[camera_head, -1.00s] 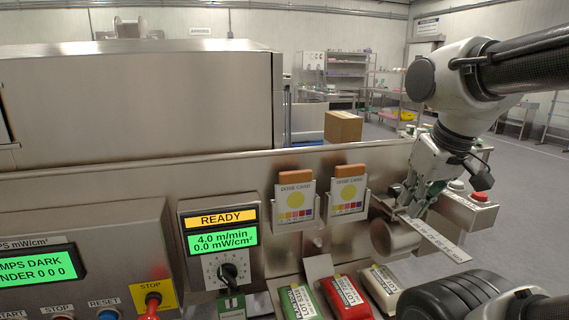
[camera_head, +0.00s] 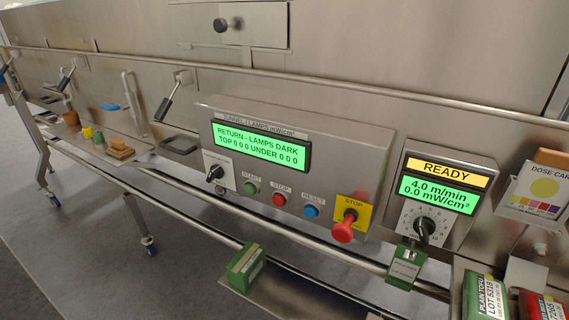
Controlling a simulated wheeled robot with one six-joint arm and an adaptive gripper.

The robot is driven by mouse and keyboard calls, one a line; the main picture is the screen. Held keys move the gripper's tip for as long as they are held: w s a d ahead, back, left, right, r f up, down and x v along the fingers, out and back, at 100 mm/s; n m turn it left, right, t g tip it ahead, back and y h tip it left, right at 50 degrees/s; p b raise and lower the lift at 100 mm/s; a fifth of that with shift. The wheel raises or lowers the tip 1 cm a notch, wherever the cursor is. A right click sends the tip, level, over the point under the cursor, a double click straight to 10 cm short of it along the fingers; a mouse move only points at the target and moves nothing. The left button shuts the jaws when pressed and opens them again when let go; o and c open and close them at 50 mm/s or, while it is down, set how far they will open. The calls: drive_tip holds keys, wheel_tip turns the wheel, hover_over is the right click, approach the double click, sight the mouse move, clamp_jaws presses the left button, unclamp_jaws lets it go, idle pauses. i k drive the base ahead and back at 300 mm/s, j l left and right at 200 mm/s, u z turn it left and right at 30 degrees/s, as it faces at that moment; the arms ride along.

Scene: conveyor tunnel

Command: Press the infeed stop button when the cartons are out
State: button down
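My gripper is out of view, and none of my arm shows. The control panel (camera_head: 296,165) fills the middle; its green display (camera_head: 260,145) reads "RETURN - LAMPS DARK, TOP 0 0 0 UNDER 0 0 0". A red mushroom button (camera_head: 343,231) stands out on a yellow STOP plate (camera_head: 354,207). A small red STOP button (camera_head: 279,199) sits between the green START button (camera_head: 251,188) and the blue RESET button (camera_head: 311,211). No button labelled infeed is legible. A green carton (camera_head: 244,265) sits below the panel. The tunnel's inside is hidden by its steel wall (camera_head: 300,60).
A speed box (camera_head: 437,200) reads READY, 4.0 m/min and 0.0 mW/cm². Green (camera_head: 486,296) and red (camera_head: 540,306) packs lie at the lower right, below a dose card (camera_head: 540,190). A long rail (camera_head: 400,97) and black handles (camera_head: 163,108) project from the wall. Grey floor (camera_head: 90,240) is open at lower left.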

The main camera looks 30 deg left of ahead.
sight(279, 200)
drive_tip(key=k+u, duration=0.15)
drive_tip(key=u, duration=0.4)
drive_tip(key=l+u, duration=0.15)
drive_tip(key=u, duration=0.35)
drive_tip(key=k+u, duration=0.1)
drive_tip(key=u, duration=0.4)
